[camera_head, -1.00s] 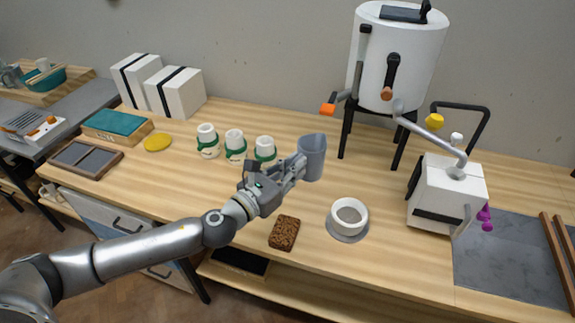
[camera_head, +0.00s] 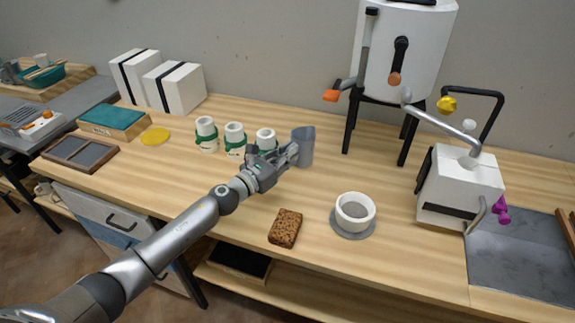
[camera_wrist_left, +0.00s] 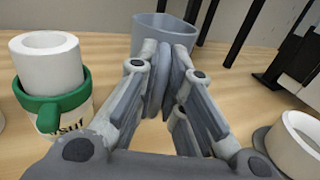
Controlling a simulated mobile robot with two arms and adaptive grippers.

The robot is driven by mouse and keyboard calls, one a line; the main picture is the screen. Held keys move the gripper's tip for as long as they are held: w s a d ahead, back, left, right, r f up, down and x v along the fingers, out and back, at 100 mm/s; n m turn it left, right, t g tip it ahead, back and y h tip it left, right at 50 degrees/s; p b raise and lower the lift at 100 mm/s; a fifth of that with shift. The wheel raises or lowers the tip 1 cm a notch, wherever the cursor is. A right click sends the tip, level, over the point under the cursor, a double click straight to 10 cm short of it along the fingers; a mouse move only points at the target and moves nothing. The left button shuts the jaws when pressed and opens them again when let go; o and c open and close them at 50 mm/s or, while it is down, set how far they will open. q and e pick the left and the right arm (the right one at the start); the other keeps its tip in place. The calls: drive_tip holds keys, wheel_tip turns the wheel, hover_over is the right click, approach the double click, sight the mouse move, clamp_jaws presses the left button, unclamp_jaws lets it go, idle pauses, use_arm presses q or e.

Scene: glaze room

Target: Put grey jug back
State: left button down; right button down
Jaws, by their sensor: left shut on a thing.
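The grey jug (camera_head: 303,146) stands upright on the wooden table, right of the row of white containers with green bands. My left gripper (camera_head: 291,153) reaches it from the left and is shut on its near side. In the left wrist view the jug (camera_wrist_left: 165,28) shows its open rim beyond the fingers (camera_wrist_left: 162,80), which close together against it. The fingers hide the jug's lower part, so I cannot tell whether its base touches the table. My right gripper is not in view.
White cups with green bands (camera_head: 235,138) stand just left of the jug. A white bowl (camera_head: 355,210) on a grey disc and a brown sponge-like block (camera_head: 285,228) lie nearer the front. A white tank (camera_head: 415,50) on black legs stands behind right.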

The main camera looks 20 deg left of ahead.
use_arm(q)
wheel_tip(320, 180, down, 2)
drive_tip(key=shift+f, duration=0.15)
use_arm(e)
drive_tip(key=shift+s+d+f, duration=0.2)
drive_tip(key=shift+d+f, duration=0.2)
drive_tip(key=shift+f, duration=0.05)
use_arm(q)
drive_tip(key=shift+f+b, duration=0.2)
drive_tip(key=shift+b, duration=0.2)
drive_tip(key=c, duration=1.5)
unclamp_jaws()
drive_tip(key=shift+c, duration=0.2)
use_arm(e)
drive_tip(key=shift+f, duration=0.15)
